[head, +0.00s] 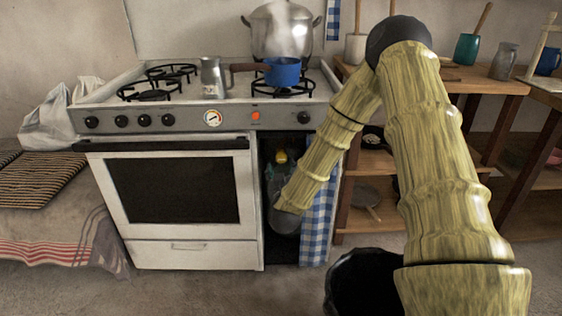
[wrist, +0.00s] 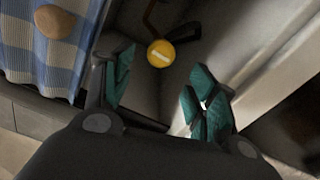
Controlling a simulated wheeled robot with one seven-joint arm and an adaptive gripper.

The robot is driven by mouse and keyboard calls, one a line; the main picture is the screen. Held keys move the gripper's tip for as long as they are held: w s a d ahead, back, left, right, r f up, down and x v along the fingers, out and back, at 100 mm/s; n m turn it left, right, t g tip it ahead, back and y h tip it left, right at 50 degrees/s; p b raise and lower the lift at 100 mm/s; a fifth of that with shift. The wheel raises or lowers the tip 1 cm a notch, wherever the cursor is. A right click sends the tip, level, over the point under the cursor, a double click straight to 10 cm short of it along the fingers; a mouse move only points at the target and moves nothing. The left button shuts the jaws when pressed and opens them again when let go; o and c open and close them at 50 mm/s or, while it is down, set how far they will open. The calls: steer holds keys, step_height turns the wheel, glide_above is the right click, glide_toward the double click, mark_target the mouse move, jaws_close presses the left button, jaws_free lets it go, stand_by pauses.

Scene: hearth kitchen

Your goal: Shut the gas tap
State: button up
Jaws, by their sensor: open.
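The gas tap (wrist: 161,53) shows in the wrist view as a round yellow knob with a pale bar across its face. My gripper (wrist: 160,88) is open and empty, with a teal-padded finger on each side. The knob lies beyond the fingertips, roughly between them in the picture, and no contact shows.
A blue checked curtain (head: 317,225) hangs at the bay's right side and also shows in the wrist view (wrist: 25,45). The white stove (head: 190,245) borders the bay on the left. A blue pan (head: 283,72) and a large pot (head: 280,30) stand on the stove.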

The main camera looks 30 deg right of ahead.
mark_target(281, 159)
steer(key=b+x, duration=0.2)
steer(key=x, duration=0.6)
steer(key=shift+w, duration=0.15)
steer(key=c, duration=1)
